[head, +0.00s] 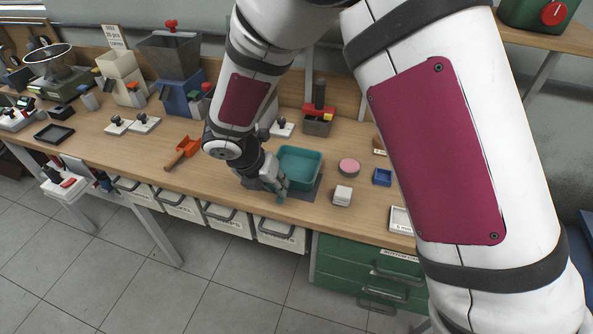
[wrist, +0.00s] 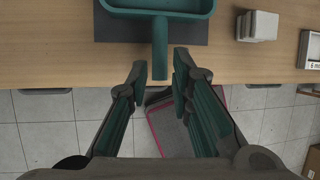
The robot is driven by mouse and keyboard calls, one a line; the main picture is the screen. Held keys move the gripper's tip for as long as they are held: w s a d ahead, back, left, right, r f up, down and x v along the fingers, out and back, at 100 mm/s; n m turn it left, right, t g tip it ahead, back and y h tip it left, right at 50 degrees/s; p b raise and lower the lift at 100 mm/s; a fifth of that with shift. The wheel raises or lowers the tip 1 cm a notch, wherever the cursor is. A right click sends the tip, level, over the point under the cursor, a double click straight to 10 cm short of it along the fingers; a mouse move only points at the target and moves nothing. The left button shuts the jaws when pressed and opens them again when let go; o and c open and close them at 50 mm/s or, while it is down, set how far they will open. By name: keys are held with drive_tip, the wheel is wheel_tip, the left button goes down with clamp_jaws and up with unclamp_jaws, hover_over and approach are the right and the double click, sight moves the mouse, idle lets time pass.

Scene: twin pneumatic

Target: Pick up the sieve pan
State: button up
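The sieve pan is a teal rectangular pan (head: 301,156) with raised walls, lying on a dark mat (head: 305,192) near the front edge of the workbench. In the wrist view, part of the pan (wrist: 195,8) shows at the top, and its straight teal handle (wrist: 160,48) points toward me. My gripper (head: 279,188) is at the pan's front left in the head view. In the wrist view, my gripper (wrist: 161,72) is open, with a finger on each side of the handle's end and visible gaps. Nothing is held.
A stack of pale square blocks (head: 342,195), a pink disc (head: 349,167) and a small blue tray (head: 382,177) lie right of the pan. Labelled drawers (head: 281,234) hang below the bench edge.

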drive_tip(key=shift+p+x, duration=0.45)
drive_tip(key=shift+x, duration=2.65)
clamp_jaws()
